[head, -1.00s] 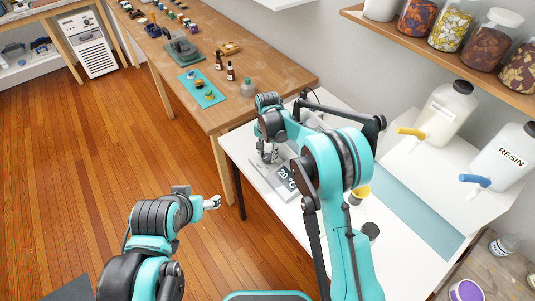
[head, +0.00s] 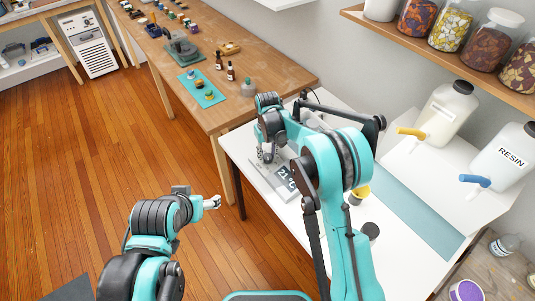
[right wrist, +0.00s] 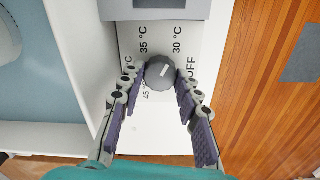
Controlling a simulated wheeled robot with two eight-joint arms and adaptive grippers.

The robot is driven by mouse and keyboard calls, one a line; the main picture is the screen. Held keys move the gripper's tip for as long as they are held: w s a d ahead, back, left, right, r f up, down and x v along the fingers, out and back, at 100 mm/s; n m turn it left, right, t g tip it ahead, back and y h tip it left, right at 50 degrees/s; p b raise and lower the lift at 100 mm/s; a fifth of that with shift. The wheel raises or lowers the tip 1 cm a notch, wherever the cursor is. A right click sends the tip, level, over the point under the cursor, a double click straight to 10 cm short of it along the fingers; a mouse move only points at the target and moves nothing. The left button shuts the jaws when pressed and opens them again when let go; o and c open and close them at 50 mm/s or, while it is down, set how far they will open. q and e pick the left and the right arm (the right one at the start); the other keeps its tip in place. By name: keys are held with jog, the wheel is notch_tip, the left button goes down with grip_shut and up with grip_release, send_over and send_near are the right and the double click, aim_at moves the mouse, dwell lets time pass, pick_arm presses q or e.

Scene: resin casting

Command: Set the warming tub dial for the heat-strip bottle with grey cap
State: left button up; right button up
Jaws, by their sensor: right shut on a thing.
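The warming tub dial (right wrist: 160,75) is a dark grey round knob with a white mark, set on a pale panel (right wrist: 185,105) printed with OFF, 30 °C, 35 °C and 45 °C. The mark slants up and right, toward the 30 °C side. My right gripper (right wrist: 162,79) is shut on the dial, a finger on each side. In the head view the arm partly hides the tub; its dark display (head: 286,179) shows a °C reading too small to read surely. My left gripper (head: 213,202) hangs over the floor, apart from everything. I cannot pick out the grey-capped heat-strip bottle.
The wooden table (head: 165,65) behind holds two brown bottles (head: 230,71), a small flask (head: 247,88) and a teal mat (head: 203,92). White jugs, one labelled RESIN (head: 508,157), stand at right. A dark cup (head: 371,231) is beside my right arm.

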aim_at(267, 156)
jog(key=n, duration=1.1)
jog(key=shift+n, duration=0.5)
jog(key=o, duration=1.2)
jog(key=shift+c, duration=0.2)
notch_tip(267, 156, up, 12)
